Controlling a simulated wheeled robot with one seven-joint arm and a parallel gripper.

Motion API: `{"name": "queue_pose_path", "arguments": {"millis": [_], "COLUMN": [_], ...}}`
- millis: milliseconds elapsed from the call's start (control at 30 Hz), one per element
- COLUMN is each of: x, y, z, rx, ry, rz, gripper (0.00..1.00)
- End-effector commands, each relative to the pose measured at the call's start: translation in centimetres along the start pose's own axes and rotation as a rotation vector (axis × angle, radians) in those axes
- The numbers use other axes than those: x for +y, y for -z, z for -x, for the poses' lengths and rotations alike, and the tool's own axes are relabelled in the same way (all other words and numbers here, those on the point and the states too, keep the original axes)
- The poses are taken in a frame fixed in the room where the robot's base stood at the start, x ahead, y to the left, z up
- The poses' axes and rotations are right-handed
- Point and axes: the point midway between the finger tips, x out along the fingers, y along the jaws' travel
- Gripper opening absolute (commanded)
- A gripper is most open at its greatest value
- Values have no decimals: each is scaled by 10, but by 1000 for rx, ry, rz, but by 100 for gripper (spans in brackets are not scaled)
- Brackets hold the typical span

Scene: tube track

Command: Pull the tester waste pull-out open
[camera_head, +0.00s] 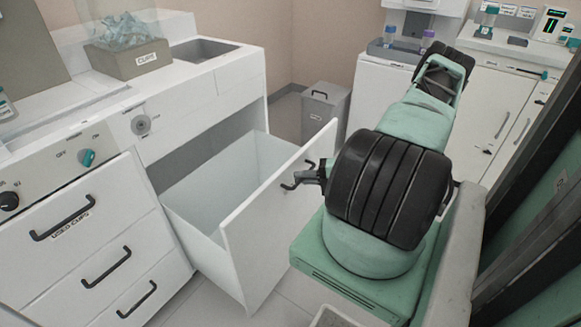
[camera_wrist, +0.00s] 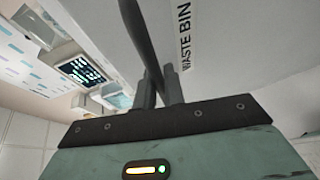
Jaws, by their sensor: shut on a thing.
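The waste pull-out (camera_head: 278,215) is a white drawer front with a deep, pale open bin behind it. It stands well out from the white counter in the head view, and its inside looks empty. Its front, labelled "WASTE BIN", fills the upper part of the wrist view (camera_wrist: 235,35). Its dark bar handle (camera_wrist: 138,35) runs down between the fingers. My gripper (camera_head: 308,175) is at the front's outer face, partly hidden by my arm. In the wrist view my gripper (camera_wrist: 158,88) is shut on the handle.
A drawer stack (camera_head: 95,250) with black handles, one labelled "USED CUPS", stands left of the pull-out. A grey bin (camera_head: 324,108) stands on the floor behind it. A box labelled "CUPS" (camera_head: 128,60) and a sink (camera_head: 203,50) are on the counter. Tiled floor shows in front.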

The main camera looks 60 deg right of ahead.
Motion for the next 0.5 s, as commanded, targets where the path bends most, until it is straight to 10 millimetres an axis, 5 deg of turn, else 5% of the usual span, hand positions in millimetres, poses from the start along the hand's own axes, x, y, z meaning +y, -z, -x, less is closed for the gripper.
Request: {"name": "queue_pose_path", "arguments": {"millis": [500], "x": [-5], "y": [9], "z": [20], "rx": [1], "ry": [-1], "rz": [-1], "gripper": [0]}}
